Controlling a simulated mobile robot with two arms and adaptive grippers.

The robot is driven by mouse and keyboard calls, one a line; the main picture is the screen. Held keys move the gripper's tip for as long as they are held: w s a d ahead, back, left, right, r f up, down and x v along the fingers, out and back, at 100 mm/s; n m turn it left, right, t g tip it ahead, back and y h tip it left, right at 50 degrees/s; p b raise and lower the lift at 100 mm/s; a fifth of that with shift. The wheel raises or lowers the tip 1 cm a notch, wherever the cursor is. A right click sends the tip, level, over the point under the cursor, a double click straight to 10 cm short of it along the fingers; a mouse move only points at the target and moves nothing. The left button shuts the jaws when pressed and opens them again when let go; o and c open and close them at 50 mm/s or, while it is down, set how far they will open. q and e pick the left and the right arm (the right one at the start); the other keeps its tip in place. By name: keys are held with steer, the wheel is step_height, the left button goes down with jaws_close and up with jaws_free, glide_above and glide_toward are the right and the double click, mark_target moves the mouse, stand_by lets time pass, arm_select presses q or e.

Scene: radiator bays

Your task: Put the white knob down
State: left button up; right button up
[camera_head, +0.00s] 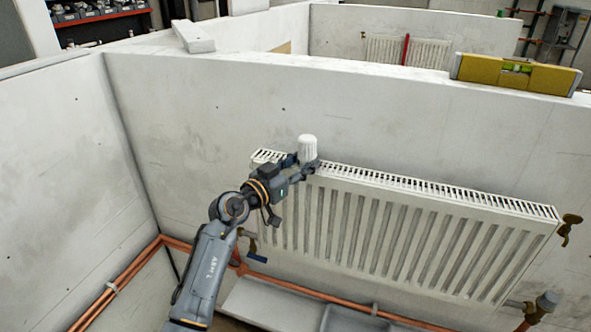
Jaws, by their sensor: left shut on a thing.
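The white knob (308,148) is a small ribbed cylinder, upright, at the top left end of the white radiator (400,225). My left gripper (308,164) is shut on the knob, with its fingers around the knob's lower part. The gripper is at the height of the radiator's top grille (430,190). I cannot tell whether the knob's base touches the grille, as the fingers hide it. My right gripper is not in view.
A yellow spirit level (545,78) lies on top of the bay wall (300,90). Copper pipes (120,283) run low along the walls. A brass valve (570,228) is at the radiator's right end. A grey tray (270,302) is below the radiator.

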arm_select(q)
steer(key=shift+s+d+r, duration=0.1)
steer(key=shift+d, duration=0.15)
steer(key=shift+s+d, duration=0.1)
steer(key=shift+d, duration=0.4)
steer(key=o, duration=1.2)
steer(key=shift+a, duration=0.25)
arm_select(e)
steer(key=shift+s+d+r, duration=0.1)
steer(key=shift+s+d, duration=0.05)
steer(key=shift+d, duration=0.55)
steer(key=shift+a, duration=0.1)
